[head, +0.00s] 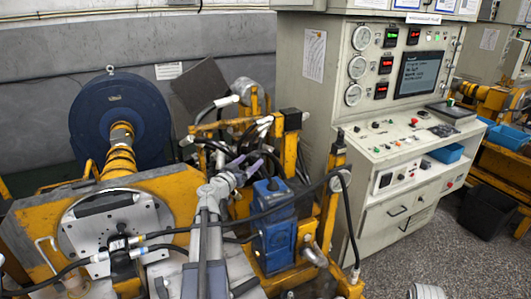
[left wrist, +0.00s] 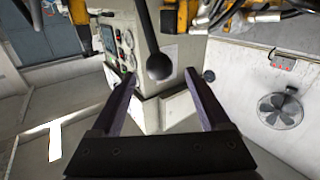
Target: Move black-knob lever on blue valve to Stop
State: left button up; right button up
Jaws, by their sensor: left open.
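The blue valve (head: 276,228) stands upright on the yellow frame right of the picture's middle in the head view. A small dark knob (head: 273,184) shows at its top. In the left wrist view the round black knob (left wrist: 159,66) hangs on its dark lever, lined up with the gap between my fingertips. My left gripper (head: 247,163) is open, just up and left of the valve top; its two fingers also show in the left wrist view (left wrist: 161,74). I cannot tell whether either finger touches the knob. My right gripper is not in view.
A grey control cabinet (head: 325,110) with gauges and a screen stands right of the valve. A yellow post (head: 333,205) and a black hose (head: 350,215) are close on the valve's right. Hoses and yellow fittings crowd behind my gripper. A large blue disc (head: 95,115) stands at left.

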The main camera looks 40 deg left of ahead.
aim_at(263, 167)
pick_arm(q)
jog(key=w+a, duration=0.1)
jog(key=w, duration=0.6)
jog(key=shift+w, duration=0.35)
grip_shut()
dwell(0.4)
dwell(0.3)
